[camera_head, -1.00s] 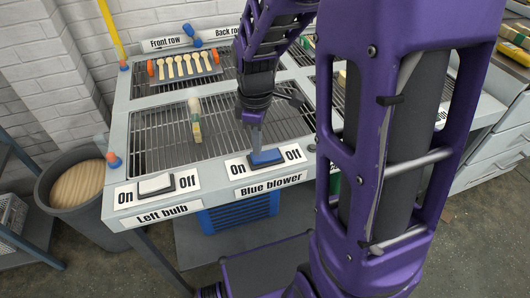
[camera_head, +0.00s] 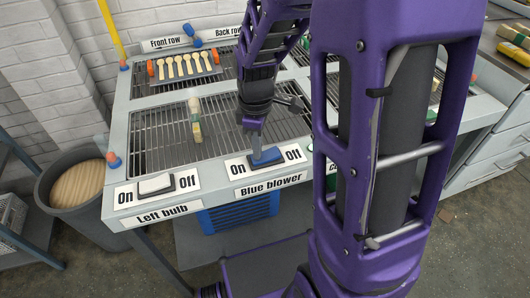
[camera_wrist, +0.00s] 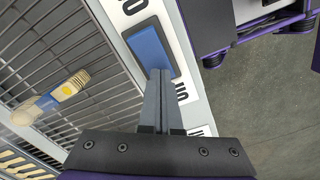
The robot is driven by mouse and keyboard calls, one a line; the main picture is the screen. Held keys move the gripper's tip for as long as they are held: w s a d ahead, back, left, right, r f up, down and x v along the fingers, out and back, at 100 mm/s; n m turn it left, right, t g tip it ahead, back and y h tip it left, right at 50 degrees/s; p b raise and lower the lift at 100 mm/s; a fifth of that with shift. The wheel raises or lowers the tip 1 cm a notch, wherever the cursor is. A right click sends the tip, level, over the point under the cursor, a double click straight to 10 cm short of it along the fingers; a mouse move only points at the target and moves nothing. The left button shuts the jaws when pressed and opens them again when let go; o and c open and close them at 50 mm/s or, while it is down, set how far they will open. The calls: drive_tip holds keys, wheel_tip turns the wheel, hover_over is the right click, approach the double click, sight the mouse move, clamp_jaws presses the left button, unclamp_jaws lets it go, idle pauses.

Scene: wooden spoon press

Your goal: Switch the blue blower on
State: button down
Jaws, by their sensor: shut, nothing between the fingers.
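The blue rocker switch (camera_head: 269,157) sits in a white "On"/"Off" plate above the "Blue blower" label (camera_head: 270,186) on the table's front edge. "On" is at its left and "Off" at its right in the head view. My gripper (camera_head: 256,153) is shut and empty, its fingertips pointing down at the "On" half. The wrist view shows the switch (camera_wrist: 150,48) with the fingertips (camera_wrist: 160,74) overlapping its end beside the "On" label. Contact and the rocker's exact tilt are hard to tell. The blue blower (camera_head: 240,212) is under the table front.
A white "Left bulb" switch (camera_head: 155,184) is to the left. A rack of wooden spoons (camera_head: 185,66) is at the back. A bin (camera_head: 78,185) stands left of the table.

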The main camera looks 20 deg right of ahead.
wheel_tip(320, 180, up, 7)
drive_tip(key=p, duration=0.6)
idle(0.6)
